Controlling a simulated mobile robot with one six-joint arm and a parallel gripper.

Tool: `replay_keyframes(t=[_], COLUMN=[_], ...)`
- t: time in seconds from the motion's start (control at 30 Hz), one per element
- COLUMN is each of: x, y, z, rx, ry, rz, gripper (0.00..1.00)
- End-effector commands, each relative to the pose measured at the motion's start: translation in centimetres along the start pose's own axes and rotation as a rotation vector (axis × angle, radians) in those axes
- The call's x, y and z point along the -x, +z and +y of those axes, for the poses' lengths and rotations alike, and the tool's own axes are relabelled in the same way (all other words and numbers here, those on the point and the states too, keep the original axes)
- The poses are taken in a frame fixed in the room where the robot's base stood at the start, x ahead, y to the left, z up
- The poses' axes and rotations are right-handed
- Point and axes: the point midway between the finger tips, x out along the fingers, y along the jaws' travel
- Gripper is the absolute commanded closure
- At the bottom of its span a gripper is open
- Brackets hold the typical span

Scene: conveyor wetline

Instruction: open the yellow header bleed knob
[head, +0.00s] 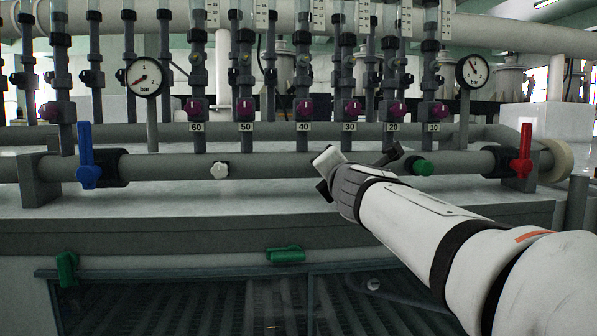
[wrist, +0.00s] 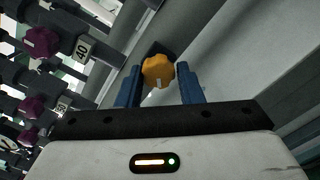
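The yellow header bleed knob (wrist: 158,72) is a lobed orange-yellow knob with a small pale mark, at the upper middle of the wrist view. My gripper (wrist: 159,75) has its two blue fingers on either side of it. The fingers stand apart with the knob between their tips and almost no gap showing. I cannot tell whether they touch it. In the head view my gripper (head: 330,175) is at the grey header pipe (head: 280,165), between a white knob (head: 219,170) and a green knob (head: 422,167). The yellow knob is hidden there.
A blue-handled valve (head: 88,160) is at the pipe's left end and a red-handled valve (head: 523,155) at its right. A row of purple knobs (head: 304,108) with number tags and two pressure gauges (head: 144,78) stand above. The grey ledge in front is clear.

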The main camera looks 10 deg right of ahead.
Motion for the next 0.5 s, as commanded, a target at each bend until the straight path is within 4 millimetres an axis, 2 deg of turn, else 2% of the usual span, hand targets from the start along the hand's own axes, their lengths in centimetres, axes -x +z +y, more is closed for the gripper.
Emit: replay_keyframes(t=[0.03,0.2,0.5], x=[-0.01,0.01,0.31], y=[-0.03,0.03,0.11], z=[-0.03,0.04,0.14], rx=[0.000,0.000,-0.001], ry=[0.000,0.001,0.002], rz=[0.000,0.000,-0.001], gripper=[0.63,0.49,0.48])
